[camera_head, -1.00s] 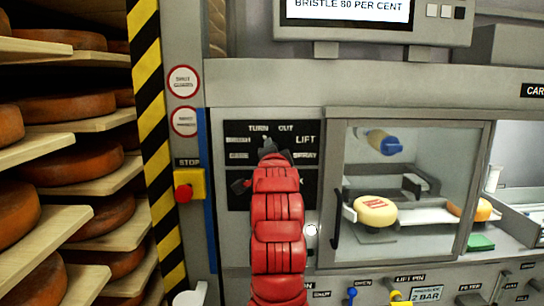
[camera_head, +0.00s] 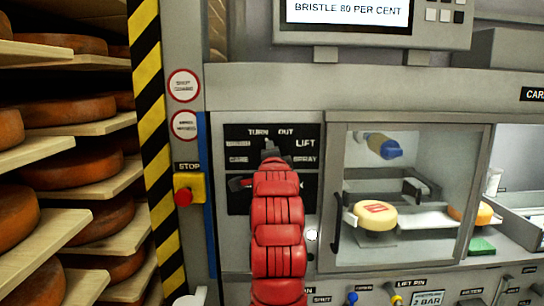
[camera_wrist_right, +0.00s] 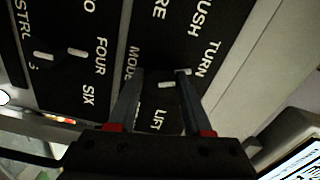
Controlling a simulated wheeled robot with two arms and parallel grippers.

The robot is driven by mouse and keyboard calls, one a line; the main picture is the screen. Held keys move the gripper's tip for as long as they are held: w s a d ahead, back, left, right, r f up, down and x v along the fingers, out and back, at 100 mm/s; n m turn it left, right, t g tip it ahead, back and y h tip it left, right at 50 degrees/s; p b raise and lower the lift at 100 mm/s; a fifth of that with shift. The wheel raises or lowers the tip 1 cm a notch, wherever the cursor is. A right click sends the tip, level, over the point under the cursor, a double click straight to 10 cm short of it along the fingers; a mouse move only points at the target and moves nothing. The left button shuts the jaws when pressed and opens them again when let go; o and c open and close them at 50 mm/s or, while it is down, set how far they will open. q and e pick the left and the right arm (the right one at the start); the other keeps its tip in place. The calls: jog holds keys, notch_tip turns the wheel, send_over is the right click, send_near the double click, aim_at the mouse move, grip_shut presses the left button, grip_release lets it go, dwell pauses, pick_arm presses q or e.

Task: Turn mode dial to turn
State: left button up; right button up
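The mode dial's black panel (camera_head: 236,188) is on the grey machine front, with labels TURN, OUT, LIFT and SPRAY in the head view. My right gripper (camera_head: 270,152), on the red arm, is in front of its upper part and hides the dial in the head view. In the right wrist view, my right gripper's (camera_wrist_right: 160,73) two fingers stand apart over the black panel (camera_wrist_right: 110,20), close to its face. A small white mark (camera_wrist_right: 166,85) shows between them and another beside the right fingertip. I cannot tell whether the fingers touch the dial. My left gripper is not in view.
A glass-doored chamber (camera_head: 440,150) holding a pale cheese wheel (camera_head: 376,215) is right of the panel. A yellow stop box (camera_head: 196,186) with a red button is to its left. Shelves of cheese wheels (camera_head: 70,158) fill the left side. A row of controls runs below the chamber.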

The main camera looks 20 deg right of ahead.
jog(key=shift+o, duration=1.4)
jog(key=b+v, duration=0.3)
jog(key=v, duration=1.4)
jog(key=shift+s, duration=0.25)
jog(key=shift+w+r, duration=0.1)
